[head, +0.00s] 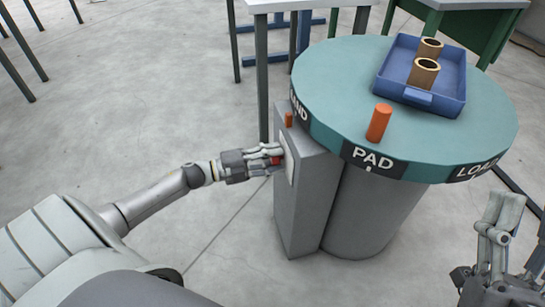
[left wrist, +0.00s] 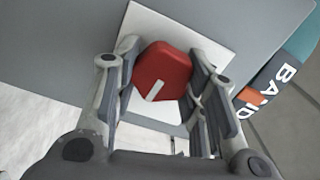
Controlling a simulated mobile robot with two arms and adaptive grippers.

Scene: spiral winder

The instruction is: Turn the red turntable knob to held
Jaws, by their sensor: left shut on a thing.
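The red knob (left wrist: 163,75) sits on a white plate (left wrist: 150,22) on the side of a grey box (head: 307,205). Its white pointer mark slants, running from lower left to upper right in the left wrist view. My left gripper (head: 272,160) is shut on the knob, with a finger on each side of it; in the head view the fingers hide most of the knob. The teal turntable (head: 335,85) stands over a grey drum, with the PAD label (head: 372,160) facing me. My right gripper (head: 502,225) is at the lower right, away from the knob; its opening is unclear.
A blue tray (head: 433,98) with two brown tubes (head: 423,72) sits on the turntable. An orange peg (head: 379,122) stands near the rim, and a small orange marker (head: 289,119) is on the box. Tables stand behind.

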